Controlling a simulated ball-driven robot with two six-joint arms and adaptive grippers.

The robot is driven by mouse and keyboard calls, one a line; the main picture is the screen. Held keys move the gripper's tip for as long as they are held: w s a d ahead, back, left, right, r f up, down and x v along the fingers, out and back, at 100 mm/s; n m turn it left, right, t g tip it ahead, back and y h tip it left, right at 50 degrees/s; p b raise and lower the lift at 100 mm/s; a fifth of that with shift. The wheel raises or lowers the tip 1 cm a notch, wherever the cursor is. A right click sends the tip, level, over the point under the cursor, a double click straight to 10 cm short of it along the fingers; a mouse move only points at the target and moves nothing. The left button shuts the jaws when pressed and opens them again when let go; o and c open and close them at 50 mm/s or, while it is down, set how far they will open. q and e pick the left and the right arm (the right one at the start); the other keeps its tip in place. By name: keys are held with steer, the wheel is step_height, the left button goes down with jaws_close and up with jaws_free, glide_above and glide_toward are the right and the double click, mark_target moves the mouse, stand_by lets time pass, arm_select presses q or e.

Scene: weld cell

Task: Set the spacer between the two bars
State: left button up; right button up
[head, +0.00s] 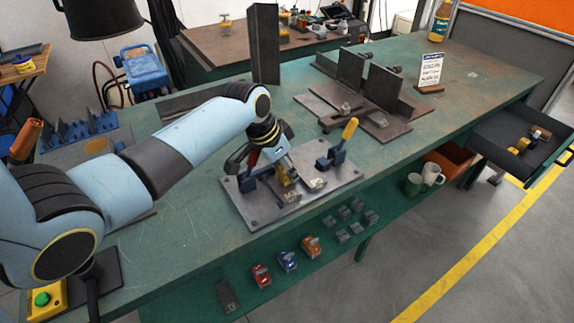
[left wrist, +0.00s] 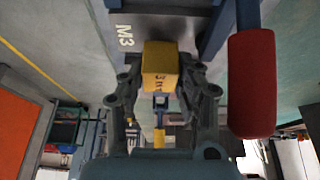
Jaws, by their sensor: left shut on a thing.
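My left gripper (head: 283,172) reaches over the grey fixture plate (head: 262,215) on the bench. In the left wrist view its two fingers (left wrist: 160,85) are shut on a yellow block, the spacer (left wrist: 160,62), with dark marks on its face. The spacer shows small in the head view (head: 283,175). It is over or at the middle of the plate; I cannot tell whether it touches anything. The two bars are hard to pick out, partly hidden by the gripper. My right gripper is not in view.
A yellow-handled clamp (head: 348,130) stands upright on the plate, right of the gripper. A red clamp handle (left wrist: 252,85) is close beside the gripper. Dark upright plates (head: 383,88) stand farther back. An open drawer (head: 530,140) juts out at the right.

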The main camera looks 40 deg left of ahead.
arm_select(q)
steer(key=shift+f, duration=0.1)
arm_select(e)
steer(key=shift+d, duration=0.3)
arm_select(q)
steer(key=shift+f, duration=0.3)
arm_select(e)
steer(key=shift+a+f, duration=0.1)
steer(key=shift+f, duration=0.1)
arm_select(q)
steer(key=o, duration=1.2)
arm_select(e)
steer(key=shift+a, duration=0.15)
arm_select(q)
steer(key=v, duration=1.2)
